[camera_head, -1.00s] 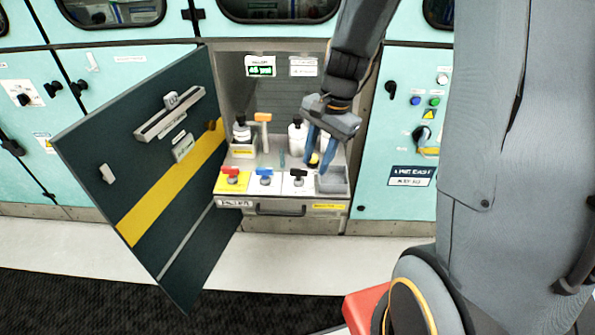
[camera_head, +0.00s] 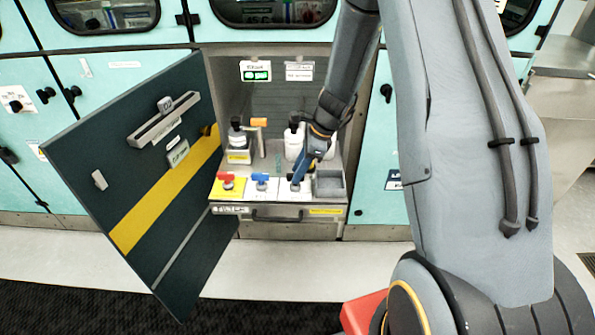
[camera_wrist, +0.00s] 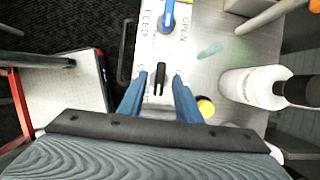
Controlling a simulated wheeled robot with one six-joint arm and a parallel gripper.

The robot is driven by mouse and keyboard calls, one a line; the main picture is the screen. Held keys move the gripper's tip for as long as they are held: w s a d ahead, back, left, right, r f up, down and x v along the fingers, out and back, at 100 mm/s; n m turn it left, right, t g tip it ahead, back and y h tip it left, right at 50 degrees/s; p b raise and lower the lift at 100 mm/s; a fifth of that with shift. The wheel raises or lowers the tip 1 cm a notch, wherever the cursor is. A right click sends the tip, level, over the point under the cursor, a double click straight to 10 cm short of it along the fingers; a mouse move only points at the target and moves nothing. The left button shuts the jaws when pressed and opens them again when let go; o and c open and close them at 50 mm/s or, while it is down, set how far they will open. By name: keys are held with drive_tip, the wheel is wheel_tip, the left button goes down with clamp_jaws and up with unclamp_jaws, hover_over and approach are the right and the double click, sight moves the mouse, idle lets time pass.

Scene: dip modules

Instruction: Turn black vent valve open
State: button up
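The black vent valve handle (camera_wrist: 157,78) shows in the wrist view on a white labelled plate. My gripper (camera_wrist: 159,76) is open, with one blue finger on each side of the handle. A gap shows between the handle and the fingers, and I see no clear contact. In the head view my gripper (camera_head: 299,180) is over the white plate at the right of the valve row and mostly hides the black handle. The blue valve (camera_head: 261,179) and the red valve (camera_head: 228,180) stand to its left. The blue valve also shows in the wrist view (camera_wrist: 169,14).
A grey bin (camera_head: 328,184) sits just right of the black valve's plate. White bottles (camera_head: 293,145) and an orange-topped tool (camera_head: 258,123) stand behind the valves. The open dark cabinet door (camera_head: 95,145) blocks the left side. A drawer handle (camera_head: 278,216) lies below.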

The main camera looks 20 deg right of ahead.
drive_tip(key=shift+a+f, duration=0.15)
drive_tip(key=shift+f, duration=0.25)
drive_tip(key=shift+c, duration=0.4)
clamp_jaws()
